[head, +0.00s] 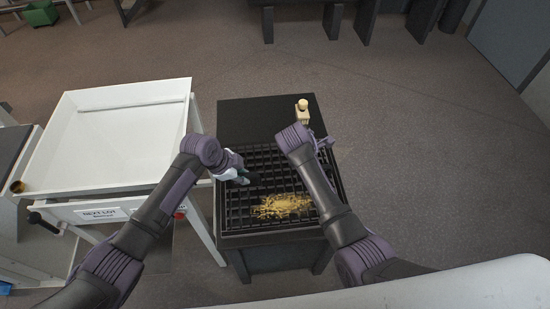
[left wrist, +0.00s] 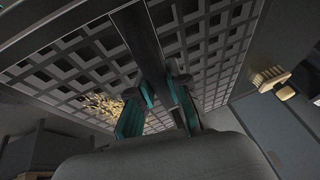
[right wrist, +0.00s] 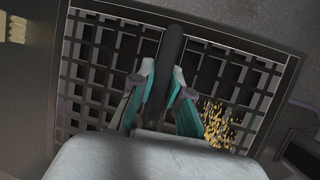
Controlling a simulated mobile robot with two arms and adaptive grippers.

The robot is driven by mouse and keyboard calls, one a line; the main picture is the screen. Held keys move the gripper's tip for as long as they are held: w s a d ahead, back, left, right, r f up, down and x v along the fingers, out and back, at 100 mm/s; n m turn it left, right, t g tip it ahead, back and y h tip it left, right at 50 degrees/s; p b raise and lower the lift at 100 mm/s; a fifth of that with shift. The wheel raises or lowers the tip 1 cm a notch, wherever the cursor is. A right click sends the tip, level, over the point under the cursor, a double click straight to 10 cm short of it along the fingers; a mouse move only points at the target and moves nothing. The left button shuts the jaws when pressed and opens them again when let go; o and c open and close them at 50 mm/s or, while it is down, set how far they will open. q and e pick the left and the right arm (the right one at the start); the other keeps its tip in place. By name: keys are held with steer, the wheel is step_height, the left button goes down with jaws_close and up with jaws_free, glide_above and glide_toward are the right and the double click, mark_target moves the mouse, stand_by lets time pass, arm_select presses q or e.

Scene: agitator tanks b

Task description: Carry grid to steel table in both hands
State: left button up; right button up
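The black grid (head: 238,208) lies level on a dark stand, with a heap of yellow shavings (head: 283,206) on it. My left gripper (head: 242,176) is at the grid's left part. In the left wrist view its teal fingers (left wrist: 160,98) close around a dark bar handle (left wrist: 138,32) above the mesh.
A cream brush-like object (head: 302,112) stands on the dark stand's (head: 255,118) back right. The pale table bears a "NEXT LOT" sign (head: 103,215). A narrow gap separates table and stand.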

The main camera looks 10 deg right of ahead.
arm_select(q)
steer(key=o, duration=0.4)
steer(key=shift+r, duration=0.15)
arm_select(e)
steer(key=o, duration=0.4)
steer(key=shift+r, duration=0.1)
arm_select(q)
step_height(320, 180, up, 9)
steer(key=shift+f, duration=0.1)
steer(key=shift+r, duration=0.55)
arm_select(e)
steer(key=shift+r, duration=0.1)
steer(key=v, duration=1.2)
arm_select(q)
steer(key=shift+r, duration=0.15)
step_height(320, 180, up, 7)
steer(key=p, duration=0.8)
steer(key=shift+s, duration=0.1)
arm_select(e)
step_height(320, 180, up, 8)
steer(key=shift+f, duration=0.15)
